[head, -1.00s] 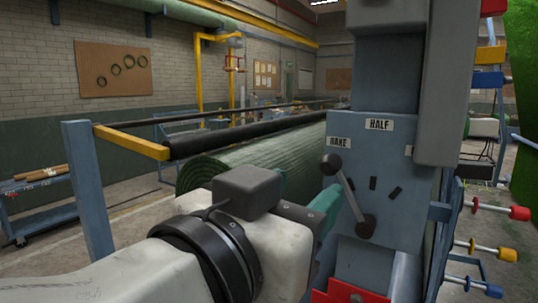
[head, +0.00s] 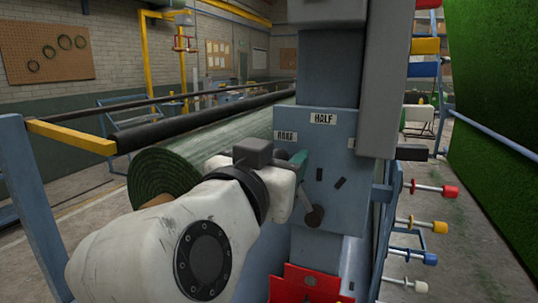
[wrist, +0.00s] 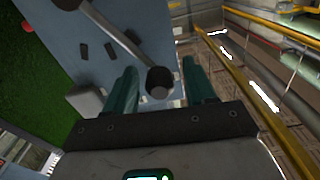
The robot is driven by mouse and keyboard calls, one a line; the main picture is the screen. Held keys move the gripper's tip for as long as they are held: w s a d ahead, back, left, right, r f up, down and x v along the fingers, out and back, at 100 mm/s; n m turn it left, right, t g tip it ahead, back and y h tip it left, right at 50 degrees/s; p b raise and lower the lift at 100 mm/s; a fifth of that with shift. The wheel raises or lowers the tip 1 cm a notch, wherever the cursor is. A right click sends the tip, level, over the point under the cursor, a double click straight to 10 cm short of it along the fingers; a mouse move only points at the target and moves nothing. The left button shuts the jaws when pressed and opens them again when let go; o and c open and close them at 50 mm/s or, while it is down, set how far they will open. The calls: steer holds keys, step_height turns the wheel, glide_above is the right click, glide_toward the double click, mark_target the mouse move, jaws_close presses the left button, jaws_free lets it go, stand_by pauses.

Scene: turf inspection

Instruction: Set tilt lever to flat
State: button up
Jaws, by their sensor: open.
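The tilt lever's grey panel (head: 345,175) has a label reading HALF (head: 323,118) and one to its left that seems to read RAKE (head: 286,136). A third label (head: 351,143) at the right is mostly hidden. The lever's pivot (head: 314,216) is low on the panel. Its arm leans up and left toward the left label, its top hidden behind my gripper (head: 296,160). In the wrist view my gripper (wrist: 160,66) is open, its teal fingers on either side of the lever's dark knob (wrist: 159,82). I cannot tell whether either finger touches it.
A grey housing (head: 380,80) hangs beside the panel's right edge. Colored knobs on rods (head: 428,225) stick out at the right. A red bracket (head: 305,285) is below the panel. A green turf roll (head: 165,175) and black bar lie to the left. A turf wall (head: 500,110) rises at right.

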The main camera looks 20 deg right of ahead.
jaws_close()
stand_by(0.5)
